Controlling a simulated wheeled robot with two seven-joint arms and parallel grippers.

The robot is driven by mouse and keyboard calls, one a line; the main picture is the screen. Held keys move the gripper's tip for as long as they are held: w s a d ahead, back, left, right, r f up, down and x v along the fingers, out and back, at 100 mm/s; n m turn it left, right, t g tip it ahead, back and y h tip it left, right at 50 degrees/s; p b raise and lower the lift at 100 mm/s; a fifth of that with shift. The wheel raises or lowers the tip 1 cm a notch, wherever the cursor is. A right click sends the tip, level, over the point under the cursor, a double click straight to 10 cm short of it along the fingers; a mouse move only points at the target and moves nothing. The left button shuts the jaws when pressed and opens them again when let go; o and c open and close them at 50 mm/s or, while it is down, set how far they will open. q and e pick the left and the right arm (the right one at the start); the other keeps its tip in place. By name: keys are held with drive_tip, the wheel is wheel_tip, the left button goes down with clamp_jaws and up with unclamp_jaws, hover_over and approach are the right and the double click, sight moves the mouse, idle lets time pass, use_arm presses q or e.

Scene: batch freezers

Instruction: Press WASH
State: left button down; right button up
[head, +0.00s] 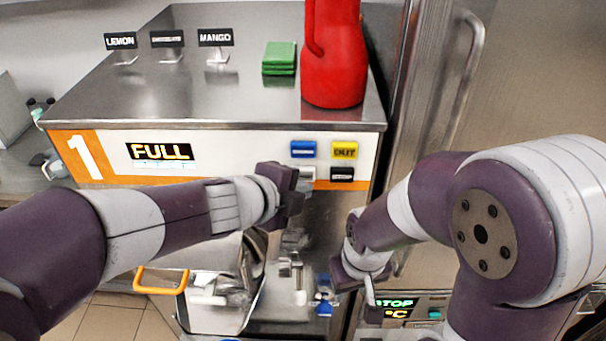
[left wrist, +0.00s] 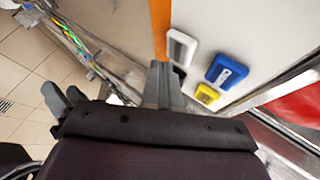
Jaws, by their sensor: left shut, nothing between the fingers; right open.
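The button panel on machine 1 holds a blue button (head: 303,149), a yellow OUT button (head: 344,150), a black button (head: 342,174) and a white button (head: 307,174). I cannot read WASH on any of them. My left gripper (head: 296,190) is shut and empty at the white button, partly covering it. In the left wrist view the shut fingers (left wrist: 165,80) point at the panel beside the white button (left wrist: 181,46); contact cannot be told. The blue (left wrist: 226,71) and yellow (left wrist: 207,95) buttons lie to their right. My right gripper (head: 362,278) is open and lower, to the right.
The display (head: 160,152) reads FULL. On the machine's steel top (head: 190,85) stand a red jug (head: 333,60), green folded cloths (head: 279,57) and flavour signs (head: 215,38). A container with an orange handle (head: 161,281) is below. A steel door with a handle (head: 468,70) is right.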

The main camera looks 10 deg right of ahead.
use_arm(q)
drive_tip(key=shift+w, duration=0.1)
idle(0.7)
drive_tip(key=shift+w+d, duration=0.1)
drive_tip(key=shift+w, duration=0.2)
drive_tip(key=shift+w+d+p, duration=0.15)
drive_tip(key=shift+w+p, duration=0.3)
idle(0.7)
idle(0.3)
drive_tip(key=shift+s+a, duration=0.3)
drive_tip(key=shift+s, duration=0.6)
drive_tip(key=shift+b, duration=0.35)
drive_tip(key=shift+s+a+b, duration=0.15)
drive_tip(key=shift+s+a, duration=0.05)
drive_tip(key=shift+s, duration=0.6)
drive_tip(key=shift+s+a+b, duration=0.15)
drive_tip(key=shift+s+a, duration=0.1)
drive_tip(key=shift+s, duration=0.55)
drive_tip(key=shift+s+a+b, duration=0.15)
drive_tip(key=shift+s+a, duration=0.05)
drive_tip(key=shift+s, duration=0.6)
